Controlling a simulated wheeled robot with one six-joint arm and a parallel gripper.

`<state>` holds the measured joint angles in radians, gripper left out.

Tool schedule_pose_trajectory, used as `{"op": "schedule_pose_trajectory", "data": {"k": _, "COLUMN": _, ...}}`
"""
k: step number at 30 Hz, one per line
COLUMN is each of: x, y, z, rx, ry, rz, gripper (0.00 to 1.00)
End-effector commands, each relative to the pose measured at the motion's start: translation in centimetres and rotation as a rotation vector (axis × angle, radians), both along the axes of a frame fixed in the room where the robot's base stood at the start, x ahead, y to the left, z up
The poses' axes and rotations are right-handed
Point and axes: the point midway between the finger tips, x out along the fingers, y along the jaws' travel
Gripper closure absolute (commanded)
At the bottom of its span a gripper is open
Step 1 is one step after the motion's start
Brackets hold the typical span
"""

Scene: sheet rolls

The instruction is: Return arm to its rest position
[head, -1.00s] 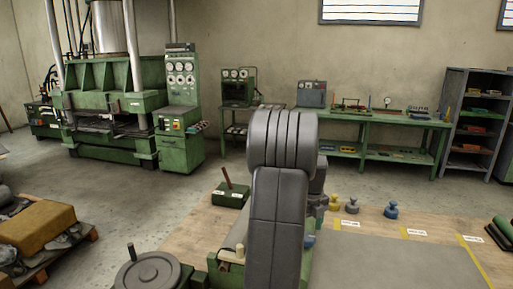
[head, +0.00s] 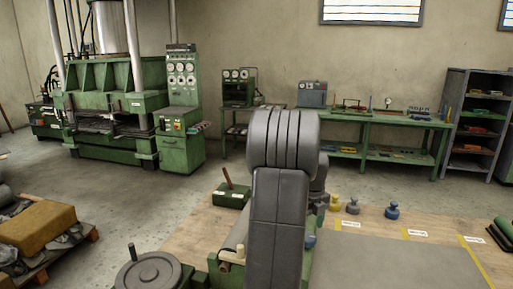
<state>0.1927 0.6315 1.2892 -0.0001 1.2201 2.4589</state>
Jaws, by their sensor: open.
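My own arm stands upright in the middle of the head view, with its thick grey link (head: 277,215) and rounded ribbed joint (head: 283,138) facing the camera. A smaller grey part of my arm (head: 319,180) shows just behind it on the right. My gripper is hidden behind these links, so I cannot see its fingers or anything between them.
A green press (head: 115,100) and workbench (head: 385,122) stand behind.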

Motion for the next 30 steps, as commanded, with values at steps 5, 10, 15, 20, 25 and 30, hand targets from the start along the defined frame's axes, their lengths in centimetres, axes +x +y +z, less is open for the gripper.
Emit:
{"op": "schedule_pose_trajectory", "data": {"k": 5, "x": 0.1, "y": 0.0, "z": 3.7, "rx": -0.001, "ry": -0.005, "rz": 0.0, "gripper": 0.31}}
{"op": "schedule_pose_trajectory", "data": {"k": 10, "x": 0.1, "y": 0.0, "z": 7.1, "rx": -0.001, "ry": -0.004, "rz": 0.0, "gripper": 0.31}}
{"op": "schedule_pose_trajectory", "data": {"k": 15, "x": 0.0, "y": 0.0, "z": 10.6, "rx": -0.001, "ry": -0.005, "rz": -0.001, "gripper": 0.31}}
{"op": "schedule_pose_trajectory", "data": {"k": 20, "x": -0.1, "y": 0.0, "z": 6.8, "rx": 0.001, "ry": 0.005, "rz": 0.0, "gripper": 0.31}}
{"op": "schedule_pose_trajectory", "data": {"k": 25, "x": -0.1, "y": 0.0, "z": 3.4, "rx": 0.001, "ry": 0.005, "rz": 0.0, "gripper": 0.31}}
{"op": "schedule_pose_trajectory", "data": {"k": 30, "x": -0.1, "y": 0.0, "z": 0.0, "rx": 0.001, "ry": 0.006, "rz": 0.0, "gripper": 0.31}}
